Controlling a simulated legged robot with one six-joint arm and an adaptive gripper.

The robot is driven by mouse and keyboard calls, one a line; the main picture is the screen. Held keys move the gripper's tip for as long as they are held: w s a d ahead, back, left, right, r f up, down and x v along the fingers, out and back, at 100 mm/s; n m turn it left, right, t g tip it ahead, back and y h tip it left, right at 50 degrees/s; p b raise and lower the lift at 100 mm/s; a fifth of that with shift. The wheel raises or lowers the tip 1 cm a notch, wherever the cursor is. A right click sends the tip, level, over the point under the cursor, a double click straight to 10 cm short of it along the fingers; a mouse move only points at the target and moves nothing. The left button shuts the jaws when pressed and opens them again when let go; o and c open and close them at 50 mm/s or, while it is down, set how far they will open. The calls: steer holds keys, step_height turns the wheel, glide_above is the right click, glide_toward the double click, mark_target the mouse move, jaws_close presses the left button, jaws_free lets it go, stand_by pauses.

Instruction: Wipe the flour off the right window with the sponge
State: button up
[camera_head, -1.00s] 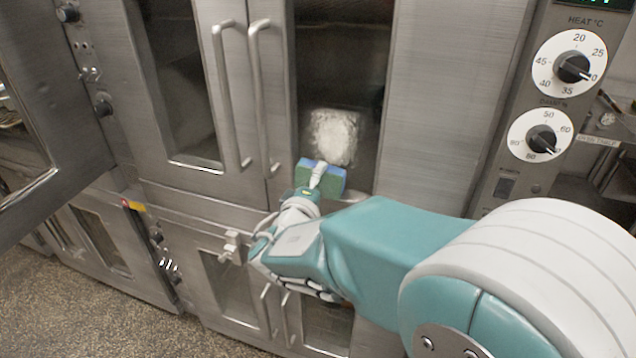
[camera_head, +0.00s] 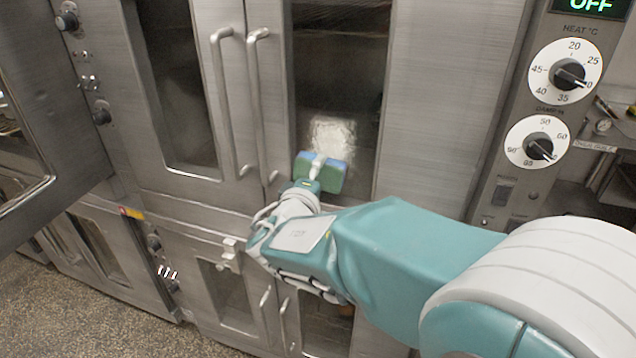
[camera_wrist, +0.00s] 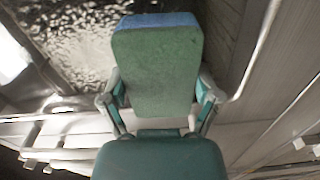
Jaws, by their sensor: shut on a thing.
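The right window (camera_head: 340,60) is a dark glass pane in the right steel door. A whitish flour patch (camera_head: 333,132) lies on its lower part. My gripper (camera_head: 318,168) is shut on the sponge (camera_head: 333,178), which is green with a blue side, just at the lower edge of the flour. In the wrist view the sponge (camera_wrist: 158,70) stands upright between my two fingers (camera_wrist: 158,100), its blue edge away from me. Speckled flour (camera_wrist: 85,35) shows on the glass behind it. Whether the sponge touches the glass cannot be told.
Two vertical door handles (camera_head: 258,105) stand left of the window. An open door (camera_head: 40,130) juts out at the far left. A control panel with dials (camera_head: 565,70) is on the right. Lower oven doors (camera_head: 225,290) sit below the arm.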

mark_target(333, 177)
steer(key=shift+w+r, duration=0.1)
steer(key=shift+r, duration=5.25)
steer(key=shift+d+f, duration=0.1)
steer(key=shift+f, duration=6.75)
steer(key=shift+s+d, duration=0.3)
steer(key=shift+d, duration=0.45)
steer(key=shift+s+d, duration=0.3)
steer(key=shift+d, duration=0.4)
steer(key=shift+w+a+r, duration=0.1)
steer(key=shift+r, duration=6.75)
